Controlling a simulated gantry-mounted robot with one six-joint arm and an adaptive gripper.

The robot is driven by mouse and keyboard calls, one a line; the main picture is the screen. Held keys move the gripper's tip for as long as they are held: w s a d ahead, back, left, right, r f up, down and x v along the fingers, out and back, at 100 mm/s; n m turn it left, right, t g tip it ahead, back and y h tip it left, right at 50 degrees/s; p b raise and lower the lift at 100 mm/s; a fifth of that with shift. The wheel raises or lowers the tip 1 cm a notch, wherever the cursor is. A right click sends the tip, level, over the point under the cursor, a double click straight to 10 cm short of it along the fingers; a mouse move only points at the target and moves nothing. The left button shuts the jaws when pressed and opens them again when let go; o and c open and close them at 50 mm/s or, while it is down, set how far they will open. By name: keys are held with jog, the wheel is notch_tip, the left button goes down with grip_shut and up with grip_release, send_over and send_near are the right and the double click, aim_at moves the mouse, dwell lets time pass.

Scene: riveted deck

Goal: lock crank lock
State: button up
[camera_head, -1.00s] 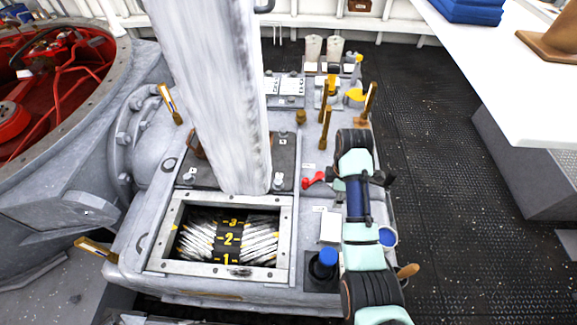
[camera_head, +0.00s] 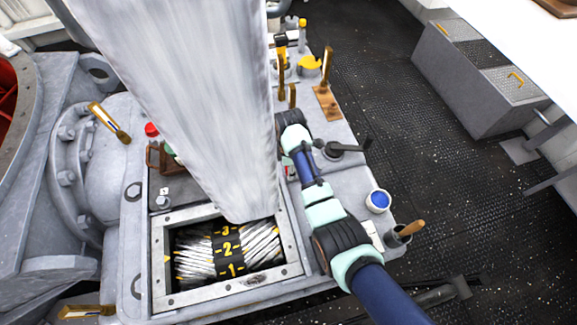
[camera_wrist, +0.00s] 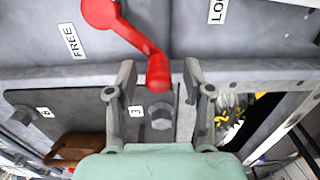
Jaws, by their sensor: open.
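The red crank (camera_wrist: 137,36) shows in the wrist view. Its round hub is at the top left, and its arm slants down right to a thick handle (camera_wrist: 158,72). A "FREE" label (camera_wrist: 72,41) is left of the arm; a partly cut-off label reading "LO" (camera_wrist: 217,10) is at the top right. My gripper (camera_wrist: 160,68) is open, with the handle end between its fingertips in the picture and a gap on each side. I cannot tell the depth. In the head view the big pale post hides much of the area around my gripper.
The pale post (camera_head: 185,90) rises from the machine. A framed opening (camera_head: 284,277) holds a rope drum with yellow numbers. A hex bolt (camera_wrist: 161,115) lies below the handle in the wrist view. A blue-filled cup (camera_head: 378,200) and a brush holder stand at the right edge. Dark floor is open beyond.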

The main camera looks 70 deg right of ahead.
jog(key=shift+f, duration=0.1)
grip_shut()
dwell(0.4)
